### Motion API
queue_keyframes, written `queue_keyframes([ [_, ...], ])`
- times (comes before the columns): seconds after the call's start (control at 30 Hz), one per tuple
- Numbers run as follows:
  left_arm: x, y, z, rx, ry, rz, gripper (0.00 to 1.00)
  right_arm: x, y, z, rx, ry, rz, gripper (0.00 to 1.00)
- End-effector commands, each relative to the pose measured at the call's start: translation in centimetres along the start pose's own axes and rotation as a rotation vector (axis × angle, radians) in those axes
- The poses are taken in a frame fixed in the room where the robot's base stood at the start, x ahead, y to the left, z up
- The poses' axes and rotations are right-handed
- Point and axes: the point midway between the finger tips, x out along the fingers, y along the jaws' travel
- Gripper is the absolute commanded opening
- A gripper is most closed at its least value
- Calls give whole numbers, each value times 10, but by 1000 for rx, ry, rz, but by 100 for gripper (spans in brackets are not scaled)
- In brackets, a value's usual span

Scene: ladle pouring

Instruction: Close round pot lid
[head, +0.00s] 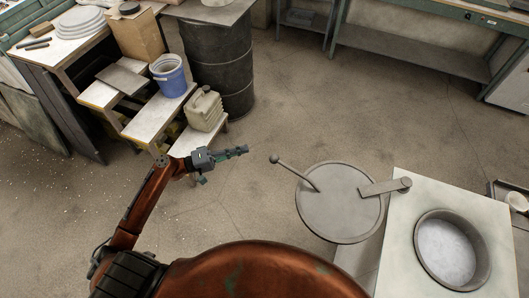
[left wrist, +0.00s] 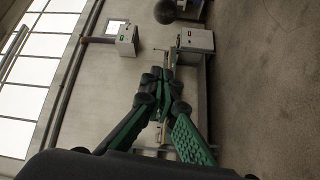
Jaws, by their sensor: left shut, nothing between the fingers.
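The round grey pot lid (head: 343,214) is swung out to the left of the pot and lies flat over the side of the white counter. A rod handle with a ball knob (head: 274,158) rises from it, and a hinge bar (head: 384,187) joins it to the counter. The round pot (head: 424,252) is uncovered, with pale contents. My left gripper (head: 244,149) is shut and empty, up and left of the knob, with a clear gap between them. Its green fingers (left wrist: 163,115) also show in the left wrist view, without the lid. My right gripper is out of view.
The pot sits in a white counter (head: 402,208) at the right. The floor between gripper and lid is clear.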

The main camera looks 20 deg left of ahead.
Motion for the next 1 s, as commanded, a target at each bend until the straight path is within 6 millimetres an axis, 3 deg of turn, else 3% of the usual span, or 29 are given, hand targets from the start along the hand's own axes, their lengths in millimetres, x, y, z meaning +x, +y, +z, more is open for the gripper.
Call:
queue_keyframes([
  [0.23, 28, 12, 2, 1, -12, 19, 0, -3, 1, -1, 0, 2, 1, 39],
  [0.6, 103, 13, 2, 1, -11, 18, 0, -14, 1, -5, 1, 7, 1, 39],
  [0.8, 91, 10, 30, -2, -9, 15, 0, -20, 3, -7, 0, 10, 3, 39],
  [1.0, 88, 10, 40, -1, -9, 15, 0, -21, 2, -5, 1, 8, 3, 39],
])
